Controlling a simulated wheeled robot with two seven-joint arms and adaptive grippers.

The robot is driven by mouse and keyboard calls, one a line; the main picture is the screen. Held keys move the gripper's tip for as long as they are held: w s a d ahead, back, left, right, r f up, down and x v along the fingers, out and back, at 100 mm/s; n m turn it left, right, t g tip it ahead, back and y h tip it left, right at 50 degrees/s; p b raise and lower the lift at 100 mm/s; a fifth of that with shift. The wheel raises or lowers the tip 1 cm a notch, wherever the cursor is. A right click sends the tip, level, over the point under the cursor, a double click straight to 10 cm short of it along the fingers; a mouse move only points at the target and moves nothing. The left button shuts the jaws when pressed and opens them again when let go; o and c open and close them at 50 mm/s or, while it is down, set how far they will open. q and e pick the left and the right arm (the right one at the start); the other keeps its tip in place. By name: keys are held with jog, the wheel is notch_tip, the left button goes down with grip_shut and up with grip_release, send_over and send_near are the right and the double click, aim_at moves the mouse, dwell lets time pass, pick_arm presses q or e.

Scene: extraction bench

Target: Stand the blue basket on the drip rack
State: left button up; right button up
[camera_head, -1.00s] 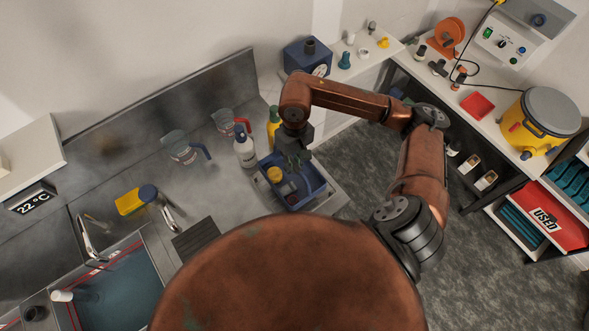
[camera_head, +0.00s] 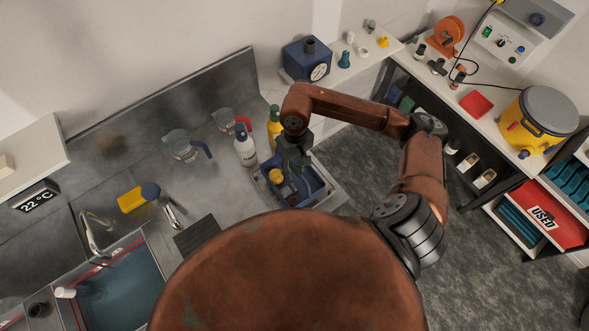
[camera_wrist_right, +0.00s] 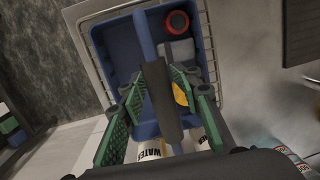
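The blue basket (camera_head: 318,187) sits in a pale rimmed tray at the right end of the steel counter. My right gripper (camera_head: 299,163) is over the basket, pointing down. In the wrist view its green fingers (camera_wrist_right: 158,88) stand apart on both sides of the handle bar, with gaps visible. A dark ribbed drip rack (camera_head: 197,236) lies beside the sink. My left gripper is not in view.
A white bottle (camera_head: 245,147) and a yellow bottle (camera_head: 274,127) stand close behind the basket. Two jugs, one of them a blue-handled jug (camera_head: 183,147), stand further left. The sink (camera_head: 118,285) holds water.

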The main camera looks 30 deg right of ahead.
jog(key=shift+r, duration=0.1)
jog(key=shift+w+r, duration=0.1)
jog(key=shift+r, duration=0.25)
notch_tip(320, 180, up, 11)
jog(key=w+d+b, duration=0.1)
jog(key=b, duration=0.2)
dwell(0.5)
